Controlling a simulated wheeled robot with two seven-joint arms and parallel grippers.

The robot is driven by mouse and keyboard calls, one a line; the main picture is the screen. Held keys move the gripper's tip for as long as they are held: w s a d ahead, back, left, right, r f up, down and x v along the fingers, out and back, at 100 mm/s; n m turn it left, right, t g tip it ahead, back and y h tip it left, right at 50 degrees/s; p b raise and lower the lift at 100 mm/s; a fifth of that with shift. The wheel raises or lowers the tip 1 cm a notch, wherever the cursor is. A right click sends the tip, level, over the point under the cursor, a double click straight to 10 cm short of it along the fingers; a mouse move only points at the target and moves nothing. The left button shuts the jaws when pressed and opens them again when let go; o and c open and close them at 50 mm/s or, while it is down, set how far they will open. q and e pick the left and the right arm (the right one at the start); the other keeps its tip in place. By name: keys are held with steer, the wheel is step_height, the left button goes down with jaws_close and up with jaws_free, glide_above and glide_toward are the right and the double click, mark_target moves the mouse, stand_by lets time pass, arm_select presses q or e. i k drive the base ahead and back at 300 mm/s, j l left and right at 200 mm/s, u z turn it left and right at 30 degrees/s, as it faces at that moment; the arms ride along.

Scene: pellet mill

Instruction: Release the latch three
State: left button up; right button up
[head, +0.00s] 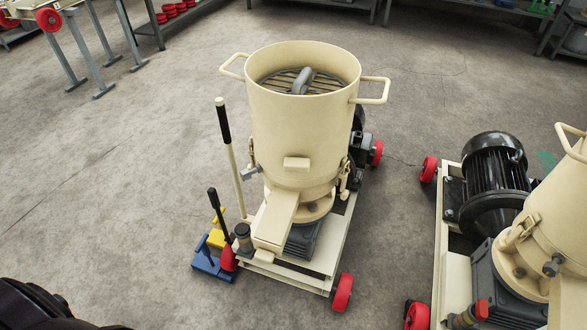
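A cream pellet mill (303,120) with a round hopper stands on a wheeled frame in the middle of the head view. A small latch (252,152) is on the left side of the hopper's lower rim. Another latch (345,175) is on the right side of that rim. Whether they are fastened is too small to tell, and the far side of the rim is hidden. I cannot tell which latch is number three. No gripper shows; a dark part, probably of my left arm, fills the bottom left corner.
A second cream mill (549,220) with a black motor (494,165) stands at the right, cut off by the frame. A tall black-gripped lever (229,150) and blue and yellow tools (212,262) are left of the first mill. Floor (110,190) at left is clear.

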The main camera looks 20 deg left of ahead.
mark_target(345, 193)
steer(key=j+z, duration=0.1)
steer(key=j, duration=0.7)
steer(key=j+z, duration=0.15)
steer(key=j, duration=0.65)
steer(key=j+z, duration=0.1)
steer(key=j, duration=0.75)
steer(key=k+j+z, duration=0.1)
steer(key=j, duration=0.7)
steer(key=k+j+z, duration=0.1)
steer(key=j, duration=0.7)
steer(key=i+l+u, duration=0.1)
steer(key=l, duration=0.8)
steer(key=i+l+u, duration=0.15)
steer(key=l, duration=0.75)
steer(key=i+l+u, duration=0.1)
steer(key=l, duration=0.8)
steer(key=i+l+u, duration=0.15)
steer(key=l, duration=0.8)
